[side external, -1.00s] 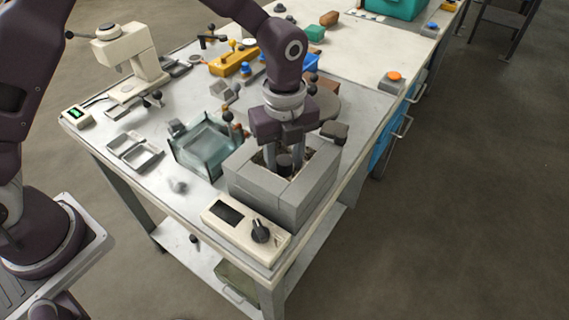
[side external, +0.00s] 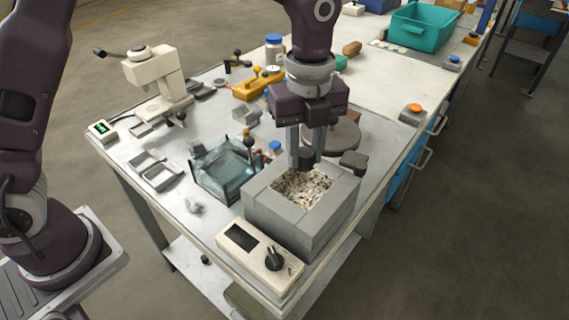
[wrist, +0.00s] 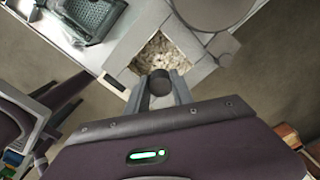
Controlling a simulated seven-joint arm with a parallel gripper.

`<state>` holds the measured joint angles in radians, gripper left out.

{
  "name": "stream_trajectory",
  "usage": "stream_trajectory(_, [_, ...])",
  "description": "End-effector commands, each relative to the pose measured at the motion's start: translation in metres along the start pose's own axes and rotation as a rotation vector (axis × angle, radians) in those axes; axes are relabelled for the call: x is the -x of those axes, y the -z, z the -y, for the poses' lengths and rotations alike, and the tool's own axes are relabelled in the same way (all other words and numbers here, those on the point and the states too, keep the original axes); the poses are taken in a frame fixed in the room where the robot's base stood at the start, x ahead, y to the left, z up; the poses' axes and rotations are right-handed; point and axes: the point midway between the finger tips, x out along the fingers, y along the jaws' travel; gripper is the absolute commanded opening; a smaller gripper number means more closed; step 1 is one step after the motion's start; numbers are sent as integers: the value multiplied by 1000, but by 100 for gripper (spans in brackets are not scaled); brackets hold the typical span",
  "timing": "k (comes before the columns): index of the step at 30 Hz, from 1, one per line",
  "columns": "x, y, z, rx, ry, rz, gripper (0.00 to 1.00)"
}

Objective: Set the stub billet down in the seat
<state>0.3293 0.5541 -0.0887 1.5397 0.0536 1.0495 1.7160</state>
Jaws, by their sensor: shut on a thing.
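The stub billet (side external: 306,154) is a short dark cylinder held between the two fingers of my gripper (side external: 307,160). In the wrist view the billet (wrist: 159,80) shows end-on between the fingertips of my gripper (wrist: 161,92). My gripper is shut on it and hangs over the back edge of the grey block furnace (side external: 275,215). The billet appears above the furnace's rim, clear of the open chamber with its pale speckled lining (side external: 303,187). I cannot tell which thing is the seat.
A glass-walled tank (side external: 225,172) stands left of the furnace, a control box (side external: 260,257) in front. A round grey plate (side external: 335,138) and a dark block (side external: 354,162) are behind. A cream lever press (side external: 155,80) stands at the upper left.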

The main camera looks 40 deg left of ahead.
Motion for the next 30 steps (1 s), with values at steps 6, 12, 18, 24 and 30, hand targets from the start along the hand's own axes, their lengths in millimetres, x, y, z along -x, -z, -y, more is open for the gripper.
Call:
stream_trajectory(6, [7, -2, 0, 5, -1, 0, 0])
stream_trajectory(12, [5, -53, -8, 114, 0, 0, 0])
stream_trajectory(18, [2, -150, -41, 334, -1, 0, 0])
stream_trajectory(24, [-3, -259, -117, 620, 0, -1, 0])
stream_trajectory(30, [-7, -341, -227, 915, -1, 0, 0])
